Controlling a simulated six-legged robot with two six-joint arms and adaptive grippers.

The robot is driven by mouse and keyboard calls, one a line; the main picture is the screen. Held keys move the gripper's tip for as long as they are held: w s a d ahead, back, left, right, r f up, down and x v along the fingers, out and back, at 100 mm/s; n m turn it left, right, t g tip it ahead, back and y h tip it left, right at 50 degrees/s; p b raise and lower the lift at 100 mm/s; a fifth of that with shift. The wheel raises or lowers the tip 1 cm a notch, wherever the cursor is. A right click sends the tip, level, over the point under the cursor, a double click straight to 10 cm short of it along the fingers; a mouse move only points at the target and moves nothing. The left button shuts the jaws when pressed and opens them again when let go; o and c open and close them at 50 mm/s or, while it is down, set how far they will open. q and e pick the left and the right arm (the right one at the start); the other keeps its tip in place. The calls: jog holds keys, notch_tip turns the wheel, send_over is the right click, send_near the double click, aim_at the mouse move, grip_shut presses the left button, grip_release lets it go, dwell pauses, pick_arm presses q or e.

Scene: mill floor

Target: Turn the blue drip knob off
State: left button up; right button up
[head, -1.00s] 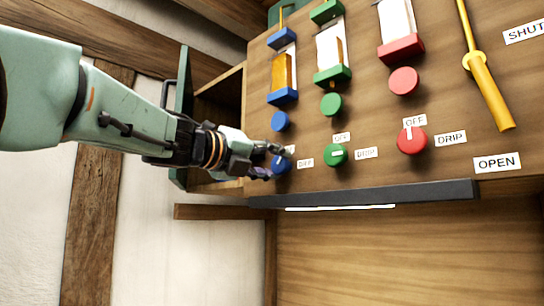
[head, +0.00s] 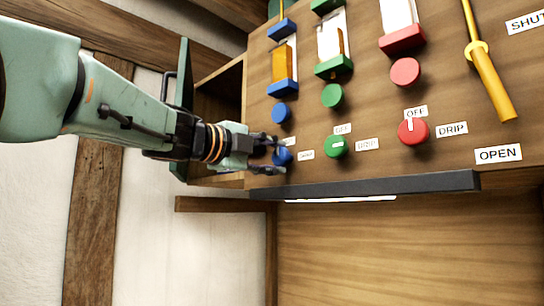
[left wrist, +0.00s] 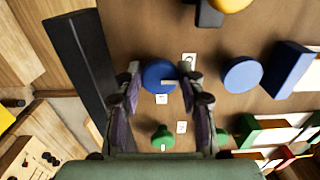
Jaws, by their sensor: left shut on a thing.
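The blue drip knob (head: 282,156) is the lowest knob in the left column of the wooden panel. My left gripper (head: 277,152) has its fingers around it. In the left wrist view, the blue knob (left wrist: 156,74) sits between the two fingertips (left wrist: 160,82), which are shut on its sides. A short white mark on its face runs roughly sideways there, pointing right. One small white label (left wrist: 189,59) lies to its right and another (left wrist: 161,99) just below it; their words are unreadable in that view. My right gripper is not in view.
A green knob (head: 336,146) and a red knob (head: 413,131) stand to the right, with plain round knobs above. A dark rail (head: 370,187) runs along the panel's lower edge. A yellow lever (head: 490,85) hangs at the right. An open cabinet door (head: 183,100) is behind my arm.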

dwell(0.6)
pick_arm(q)
jog(key=o, duration=1.1)
jog(key=shift+d, duration=0.2)
jog(key=shift+o, duration=0.2)
jog(key=shift+a, duration=0.15)
